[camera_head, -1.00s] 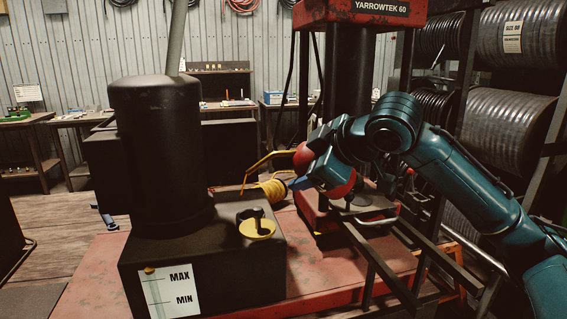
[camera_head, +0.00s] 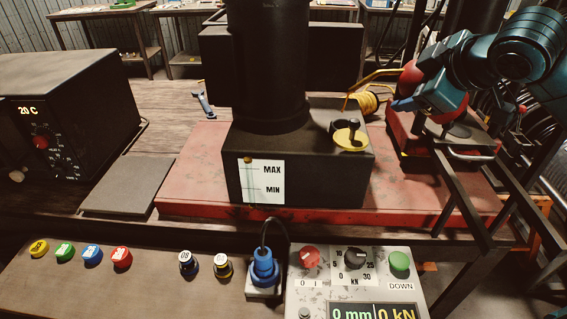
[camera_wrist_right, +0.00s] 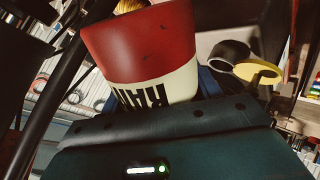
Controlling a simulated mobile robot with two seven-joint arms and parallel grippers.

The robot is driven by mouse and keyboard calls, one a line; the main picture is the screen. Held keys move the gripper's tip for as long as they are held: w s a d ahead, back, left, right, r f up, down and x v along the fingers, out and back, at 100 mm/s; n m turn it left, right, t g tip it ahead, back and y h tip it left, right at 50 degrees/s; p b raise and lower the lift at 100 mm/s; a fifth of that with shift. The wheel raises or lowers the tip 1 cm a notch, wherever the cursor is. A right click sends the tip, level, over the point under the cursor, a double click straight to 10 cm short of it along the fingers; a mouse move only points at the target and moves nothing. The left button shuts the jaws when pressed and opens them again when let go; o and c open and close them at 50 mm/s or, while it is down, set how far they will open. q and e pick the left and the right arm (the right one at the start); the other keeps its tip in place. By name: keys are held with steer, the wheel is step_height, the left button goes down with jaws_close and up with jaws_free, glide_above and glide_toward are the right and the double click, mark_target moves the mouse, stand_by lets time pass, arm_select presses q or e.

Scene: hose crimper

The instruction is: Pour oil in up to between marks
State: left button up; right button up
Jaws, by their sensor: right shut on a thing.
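The black oil tank (camera_head: 300,182) stands on a red base, with a white MAX/MIN gauge label (camera_head: 262,181) on its front. I cannot read an oil level there. On its top right is a yellow disc with a black upright part (camera_head: 349,138); the yellow disc (camera_wrist_right: 258,72) also shows in the right wrist view, beside a black ring. My right gripper (camera_head: 425,96) is shut on a red and cream can (camera_wrist_right: 140,50), right of and above the tank top, apart from it. A thin yellow spout (camera_head: 375,77) reaches left from the can. My left gripper is not in view.
A control panel (camera_head: 325,275) with knobs and several coloured pieces line the front bench. A black box reading 20 C (camera_head: 90,115) stands at left. Dark rails (camera_head: 465,190) run below my right arm.

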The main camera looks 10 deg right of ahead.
steer(key=shift+a+f+y+b, duration=0.2)
steer(key=shift+y+b, duration=0.1)
steer(key=shift+b, duration=0.5)
steer(key=shift+f+m+t+b, duration=0.1)
steer(key=shift+m+t+b, duration=0.2)
steer(key=shift+b, duration=0.3)
steer(key=shift+d+m+t+y+b, duration=0.15)
steer(key=shift+m+t+y+b, duration=0.15)
steer(key=shift+y+b, duration=0.35)
steer(key=shift+d+r+b, duration=0.1)
steer(key=shift+r+b, duration=0.2)
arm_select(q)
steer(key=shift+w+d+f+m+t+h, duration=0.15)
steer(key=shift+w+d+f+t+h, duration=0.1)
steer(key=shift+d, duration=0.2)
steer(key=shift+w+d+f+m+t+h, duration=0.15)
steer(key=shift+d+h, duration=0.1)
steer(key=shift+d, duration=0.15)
arm_select(e)
steer(key=shift+r, duration=0.1)
steer(key=shift+s, duration=0.15)
